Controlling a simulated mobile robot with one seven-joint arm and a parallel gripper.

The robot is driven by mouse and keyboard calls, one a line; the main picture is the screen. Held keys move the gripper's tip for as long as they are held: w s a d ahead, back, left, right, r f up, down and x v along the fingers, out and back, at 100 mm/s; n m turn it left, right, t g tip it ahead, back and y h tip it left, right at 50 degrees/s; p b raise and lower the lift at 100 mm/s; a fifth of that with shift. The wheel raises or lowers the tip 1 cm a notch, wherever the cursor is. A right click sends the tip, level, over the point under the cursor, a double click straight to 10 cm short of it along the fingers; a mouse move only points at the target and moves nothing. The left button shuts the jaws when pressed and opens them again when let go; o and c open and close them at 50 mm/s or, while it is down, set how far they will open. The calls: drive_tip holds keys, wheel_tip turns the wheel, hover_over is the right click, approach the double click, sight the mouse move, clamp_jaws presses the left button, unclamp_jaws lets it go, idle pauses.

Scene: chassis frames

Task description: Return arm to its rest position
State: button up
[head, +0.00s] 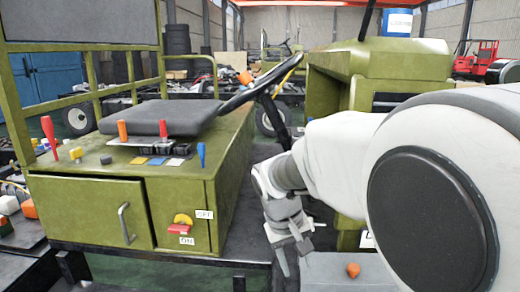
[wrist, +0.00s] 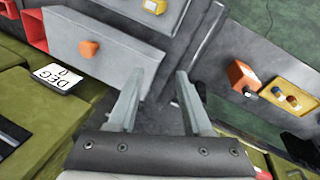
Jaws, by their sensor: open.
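My arm (head: 345,165) reaches in from the right of the head view, and its white links cover much of that side. My gripper (head: 293,255) points down in front of the green vehicle, right of the cabinet. In the wrist view its two fingers (wrist: 159,76) are apart with nothing between them. A grey panel (wrist: 105,62) with an orange knob (wrist: 88,48) lies beyond the left finger. The same orange knob shows in the head view (head: 352,270), right of my gripper and apart from it.
A steering wheel (head: 262,85) rises behind my gripper. The wrist view shows an orange block (wrist: 242,77) and yellow panel (wrist: 288,97).

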drive_tip(key=s+d+r+m+t+y, duration=0.1)
drive_tip(key=s+d+r+t, duration=0.2)
drive_tip(key=s, duration=0.6)
drive_tip(key=s+d+r+m+t+y, duration=0.1)
drive_tip(key=s+d+r+m+y, duration=0.2)
drive_tip(key=s, duration=0.6)
wheel_tip(320, 180, up, 15)
drive_tip(key=n+h+p, duration=0.1)
drive_tip(key=p, duration=1.2)
drive_tip(key=shift+d+f+n, duration=0.15)
drive_tip(key=shift+f+n, duration=0.05)
drive_tip(key=shift+n, duration=0.1)
